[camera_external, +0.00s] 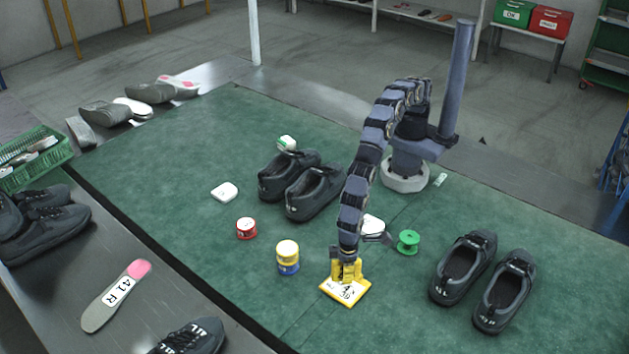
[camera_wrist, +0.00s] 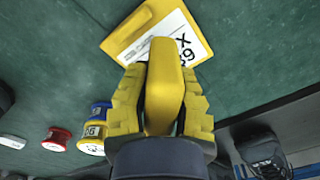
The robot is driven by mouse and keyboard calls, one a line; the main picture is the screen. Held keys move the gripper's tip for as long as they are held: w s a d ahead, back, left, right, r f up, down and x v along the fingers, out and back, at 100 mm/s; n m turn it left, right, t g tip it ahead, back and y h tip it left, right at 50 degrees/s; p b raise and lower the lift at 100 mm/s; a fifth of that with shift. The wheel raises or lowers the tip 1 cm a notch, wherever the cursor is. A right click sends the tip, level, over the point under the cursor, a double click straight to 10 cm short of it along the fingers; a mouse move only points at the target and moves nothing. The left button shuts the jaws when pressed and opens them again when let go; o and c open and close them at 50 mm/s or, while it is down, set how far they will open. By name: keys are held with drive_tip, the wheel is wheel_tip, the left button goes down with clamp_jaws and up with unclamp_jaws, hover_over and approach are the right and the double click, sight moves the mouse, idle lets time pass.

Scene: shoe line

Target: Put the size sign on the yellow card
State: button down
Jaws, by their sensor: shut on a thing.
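My gripper (camera_external: 345,270) is low over the front middle of the green mat, shut on a yellow upright piece (camera_wrist: 163,90), which I take to be the size sign's grip. Right under it is a flat yellow square (camera_external: 328,288) with a white label (camera_external: 349,291) reading 39. In the wrist view, the yellow square (camera_wrist: 118,45) and its label (camera_wrist: 187,34) show just beyond the fingertips (camera_wrist: 160,85). The held piece and fingers hide part of the square. I cannot tell whether sign and yellow card are separate layers here, or whether they touch the mat.
A yellow tin on a blue tin (camera_external: 288,258) stands close left, with a red tin (camera_external: 246,228) farther left. A green spool (camera_external: 408,242) and a pair of dark shoes (camera_external: 463,268) are to the right. Another pair (camera_external: 313,192) stands behind. The mat (camera_external: 190,160) is clear at far left.

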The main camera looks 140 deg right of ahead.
drive_tip(key=shift+s+f, duration=0.1)
drive_tip(key=shift+f, duration=1.3)
drive_tip(key=shift+f, duration=0.15)
drive_tip(key=c, duration=1.1)
unclamp_jaws()
